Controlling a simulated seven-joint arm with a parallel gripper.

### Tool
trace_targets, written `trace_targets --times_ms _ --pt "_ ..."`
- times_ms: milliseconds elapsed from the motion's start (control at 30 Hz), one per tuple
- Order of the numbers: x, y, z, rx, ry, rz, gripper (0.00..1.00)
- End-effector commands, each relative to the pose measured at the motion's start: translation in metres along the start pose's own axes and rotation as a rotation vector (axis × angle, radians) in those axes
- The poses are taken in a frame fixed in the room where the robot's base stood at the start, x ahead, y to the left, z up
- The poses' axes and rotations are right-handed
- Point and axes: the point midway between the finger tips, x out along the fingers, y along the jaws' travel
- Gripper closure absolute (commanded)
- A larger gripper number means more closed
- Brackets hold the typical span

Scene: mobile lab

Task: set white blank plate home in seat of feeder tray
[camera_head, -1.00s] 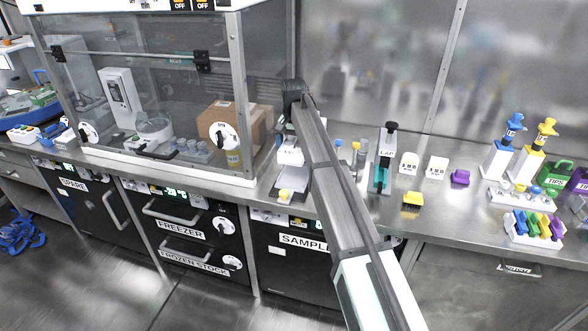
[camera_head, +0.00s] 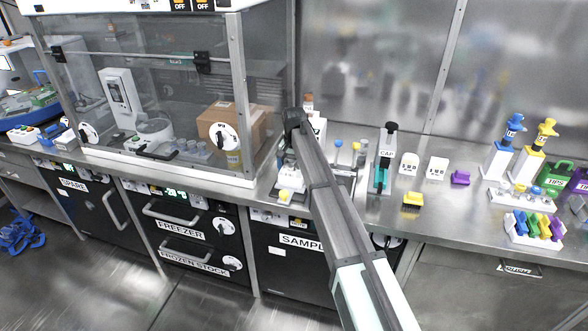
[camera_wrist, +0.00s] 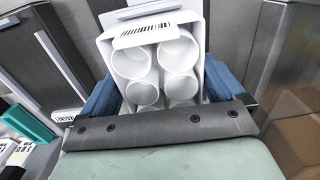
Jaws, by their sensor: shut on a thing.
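In the wrist view a white block-like plate (camera_wrist: 156,66), with a barcode label and several round wells, sits between the blue fingers of my gripper (camera_wrist: 160,78). The fingers press on its two sides. In the head view my arm covers most of the gripper. A white shape (camera_head: 287,164) shows just left of the arm, but I cannot tell whether it is the held plate. The feeder tray and its seat cannot be clearly made out. A white part with a yellow knob (camera_head: 284,196) is at the bench front below there.
A glass-fronted enclosure stands to the left, with a cardboard box (camera_head: 229,124) inside. A teal and black capper (camera_head: 384,160) stands right of my arm.

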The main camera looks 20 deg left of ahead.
Motion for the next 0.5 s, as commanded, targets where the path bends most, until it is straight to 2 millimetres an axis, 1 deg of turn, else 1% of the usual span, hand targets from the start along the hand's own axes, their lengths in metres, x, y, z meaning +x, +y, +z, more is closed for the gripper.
trace_targets --times_ms 200,233,267,500 --pt "0.0024 0.0 0.0 0.0 0.0 0.0 0.37" --pt "0.0027 0.0 0.0 0.0 0.0 0.0 0.03" --pt "0.0025 0.0 -0.0001 0.0 0.0 0.0 0.01" --pt "0.0018 0.0 -0.0001 0.0 0.0 0.0 0.0"
